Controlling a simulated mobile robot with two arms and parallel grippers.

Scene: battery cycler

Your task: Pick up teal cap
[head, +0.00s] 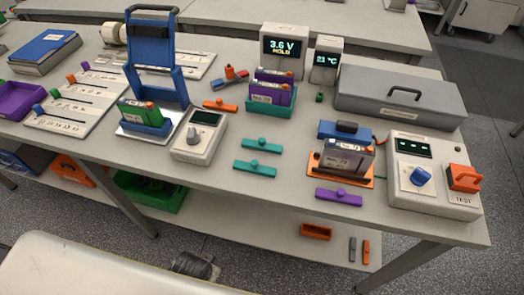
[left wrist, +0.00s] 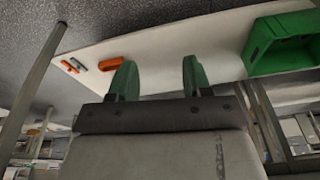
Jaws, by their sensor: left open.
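Two teal caps lie on the table's front middle in the head view. One teal cap (head: 262,145) lies behind the other teal cap (head: 255,168); both are flat bars with a round knob, and they lie apart. My left gripper (left wrist: 159,79) shows in the left wrist view with its two green fingers spread and nothing between them. That view looks onto the lower shelf, and no teal cap shows in it. Neither gripper can be made out in the head view.
A grey meter (head: 199,136) stands left of the caps, and an orange battery dock (head: 318,168) and purple cap (head: 339,197) lie to the right. An orange cap (head: 220,106) lies behind. The lower shelf (left wrist: 165,52) holds a green crate (left wrist: 284,45).

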